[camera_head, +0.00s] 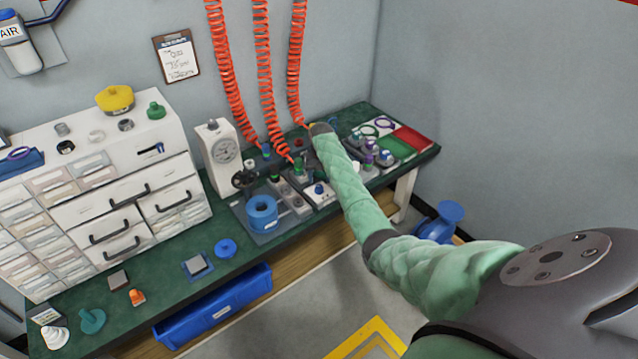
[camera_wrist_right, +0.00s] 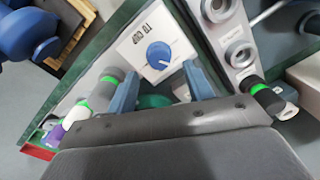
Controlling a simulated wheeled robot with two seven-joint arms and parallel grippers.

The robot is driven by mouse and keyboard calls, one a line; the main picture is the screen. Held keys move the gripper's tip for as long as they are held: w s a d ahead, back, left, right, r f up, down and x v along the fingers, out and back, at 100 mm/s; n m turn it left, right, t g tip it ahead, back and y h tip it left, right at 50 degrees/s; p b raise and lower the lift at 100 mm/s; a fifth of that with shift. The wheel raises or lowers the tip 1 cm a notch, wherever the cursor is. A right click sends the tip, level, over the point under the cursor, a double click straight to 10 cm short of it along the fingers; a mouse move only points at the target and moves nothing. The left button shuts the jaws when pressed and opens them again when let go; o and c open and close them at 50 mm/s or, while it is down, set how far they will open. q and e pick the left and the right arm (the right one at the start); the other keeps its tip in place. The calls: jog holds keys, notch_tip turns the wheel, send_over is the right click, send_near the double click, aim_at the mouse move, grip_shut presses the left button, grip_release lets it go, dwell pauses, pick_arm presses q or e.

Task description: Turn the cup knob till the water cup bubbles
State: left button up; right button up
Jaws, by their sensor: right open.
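The cup knob (camera_wrist_right: 158,55) is a round blue dial with a white pointer line on a white panel (camera_wrist_right: 140,32) marked "TO CUP". In the head view the blue knob (camera_head: 319,189) shows on a small white box on the bench. My right gripper (camera_wrist_right: 163,78) is open, its two blue-grey fingers on either side of the near part of the panel. The knob lies between and just beyond the fingertips, apart from them as far as I can see. In the head view my right arm partly hides this gripper. I cannot pick out the water cup for sure. My left gripper is out of view.
A gauge stand (camera_head: 223,150), a blue ring (camera_head: 262,212) and several small fittings crowd the green bench (camera_head: 180,270). Orange coiled hoses (camera_head: 262,80) hang down to the fittings. A white drawer cabinet (camera_head: 130,200) stands at the left. The front left of the bench has some free room.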

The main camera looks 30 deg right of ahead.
aim_at(319, 186)
jog(key=shift+f+p, duration=0.3)
jog(key=shift+f, duration=1.7)
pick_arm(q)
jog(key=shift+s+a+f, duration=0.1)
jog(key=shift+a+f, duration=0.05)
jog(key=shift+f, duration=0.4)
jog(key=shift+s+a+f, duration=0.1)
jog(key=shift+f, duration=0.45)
pick_arm(e)
jog(key=c, duration=1)
